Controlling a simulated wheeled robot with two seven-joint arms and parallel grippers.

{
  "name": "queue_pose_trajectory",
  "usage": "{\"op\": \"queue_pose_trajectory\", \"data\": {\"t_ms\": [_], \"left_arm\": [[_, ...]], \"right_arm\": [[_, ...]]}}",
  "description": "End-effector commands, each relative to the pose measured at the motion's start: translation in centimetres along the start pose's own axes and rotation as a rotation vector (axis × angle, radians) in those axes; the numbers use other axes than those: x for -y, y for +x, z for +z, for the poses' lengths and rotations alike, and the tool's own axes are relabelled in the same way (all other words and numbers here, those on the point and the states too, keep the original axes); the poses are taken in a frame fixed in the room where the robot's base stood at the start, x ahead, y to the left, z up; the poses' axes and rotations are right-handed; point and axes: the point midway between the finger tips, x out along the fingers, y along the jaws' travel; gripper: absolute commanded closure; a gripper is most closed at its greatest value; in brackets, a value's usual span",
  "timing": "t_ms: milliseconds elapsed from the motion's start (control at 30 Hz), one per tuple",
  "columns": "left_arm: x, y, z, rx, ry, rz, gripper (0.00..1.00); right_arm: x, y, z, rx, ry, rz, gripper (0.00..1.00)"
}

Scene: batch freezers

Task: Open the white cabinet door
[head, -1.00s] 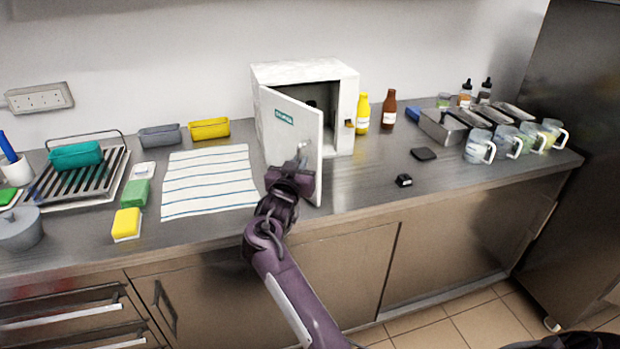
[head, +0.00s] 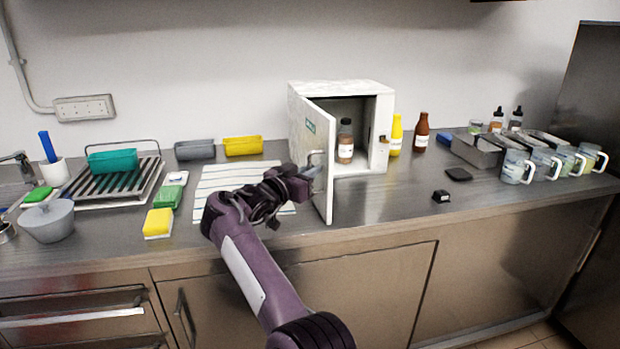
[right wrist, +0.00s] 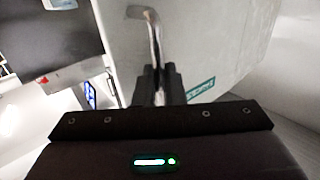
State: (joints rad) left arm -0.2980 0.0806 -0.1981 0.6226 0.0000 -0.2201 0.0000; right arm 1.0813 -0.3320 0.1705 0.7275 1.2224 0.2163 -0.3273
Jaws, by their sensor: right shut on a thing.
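The white cabinet (head: 350,88) stands on the counter against the wall. Its door (head: 318,150) is hinged on the left and swung well open toward me. My right gripper (head: 308,172) is at the door's outer face, shut on the metal door handle (head: 317,158). In the right wrist view the fingers (right wrist: 159,88) close around the handle bar (right wrist: 152,40), with the door face (right wrist: 210,50) behind. My left gripper is not in view.
A yellow bottle (head: 396,136) and a brown bottle (head: 421,132) stand right of the cabinet. A striped towel (head: 215,180) lies left of the door. A small black item (head: 441,196) and several glass mugs (head: 517,168) are farther right. The counter before the cabinet is clear.

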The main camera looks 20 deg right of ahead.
Motion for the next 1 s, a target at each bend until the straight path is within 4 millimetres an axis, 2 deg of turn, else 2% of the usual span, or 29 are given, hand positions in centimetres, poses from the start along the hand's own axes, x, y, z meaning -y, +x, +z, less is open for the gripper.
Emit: {"op": "queue_pose_trajectory", "data": {"t_ms": [367, 400, 500, 533, 1000], "left_arm": [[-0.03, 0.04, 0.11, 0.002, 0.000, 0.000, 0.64], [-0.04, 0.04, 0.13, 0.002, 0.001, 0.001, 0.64], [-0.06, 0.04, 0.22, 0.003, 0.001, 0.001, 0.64], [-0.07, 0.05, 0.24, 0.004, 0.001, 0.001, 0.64], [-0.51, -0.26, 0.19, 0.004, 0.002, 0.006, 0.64]], "right_arm": [[0.09, 0.04, -0.27, -0.003, 0.002, 0.000, 1.00], [0.09, 0.04, -0.28, -0.003, 0.002, 0.000, 0.89], [0.08, 0.04, -0.25, -0.003, 0.002, 0.000, 0.76], [0.07, 0.04, -0.23, -0.003, 0.002, 0.000, 0.75], [-0.14, 0.23, -0.17, -0.001, 0.001, 0.003, 0.75]]}}
